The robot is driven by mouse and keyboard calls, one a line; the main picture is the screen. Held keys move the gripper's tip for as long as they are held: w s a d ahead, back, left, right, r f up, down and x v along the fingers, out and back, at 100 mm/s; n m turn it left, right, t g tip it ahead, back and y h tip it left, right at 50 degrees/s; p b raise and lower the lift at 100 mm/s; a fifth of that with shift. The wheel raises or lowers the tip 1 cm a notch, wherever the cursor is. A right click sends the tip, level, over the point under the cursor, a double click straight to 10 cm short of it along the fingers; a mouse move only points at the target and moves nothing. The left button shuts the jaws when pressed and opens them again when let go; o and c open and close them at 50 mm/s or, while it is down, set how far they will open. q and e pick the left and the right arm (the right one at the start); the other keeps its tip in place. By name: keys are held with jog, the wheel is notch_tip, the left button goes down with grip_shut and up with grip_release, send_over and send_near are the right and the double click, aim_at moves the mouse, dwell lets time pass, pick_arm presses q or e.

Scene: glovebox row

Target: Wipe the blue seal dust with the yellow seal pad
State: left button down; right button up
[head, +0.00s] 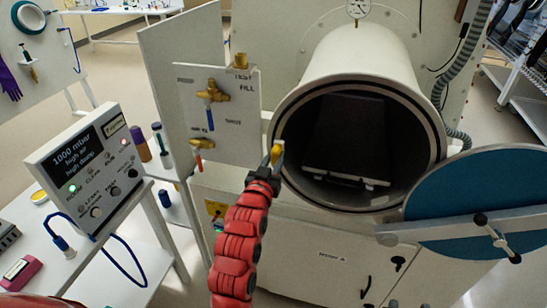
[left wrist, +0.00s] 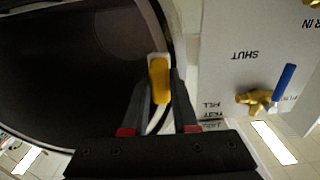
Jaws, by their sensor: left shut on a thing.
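The yellow seal pad (head: 276,153) is between the fingers of my left gripper (head: 271,160), which is shut on it. The pad also shows in the left wrist view (left wrist: 160,82), with a white part at its top edge. It is at the left side of the round chamber mouth, by the pale rim (head: 281,104) with its dark seal ring. I cannot tell whether the pad touches the ring. I cannot make out any blue dust on the visible ring; the part behind the pad and gripper is hidden. My right gripper is not in view.
The blue round door (head: 480,195) stands open at the right of the chamber. A valve panel (head: 222,105) with brass valves is just left of the mouth. A control box (head: 88,165) sits on a white table at the left. The chamber holds a dark tray (head: 345,140).

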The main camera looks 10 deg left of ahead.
pick_arm(q)
jog(key=shift+s+f, duration=0.15)
jog(key=shift+s, duration=0.4)
jog(key=s, duration=0.4)
jog(key=shift+s+a+b, duration=0.1)
jog(key=shift+s+b, duration=0.25)
jog(key=shift+s, duration=0.05)
jog(key=shift+s+r+p, duration=0.2)
jog(key=shift+r+p, duration=0.1)
jog(key=shift+p, duration=0.3)
jog(key=s+p, duration=0.2)
jog(key=p, duration=0.1)
jog(key=shift+s+f, duration=0.15)
jog(key=shift+s, duration=0.15)
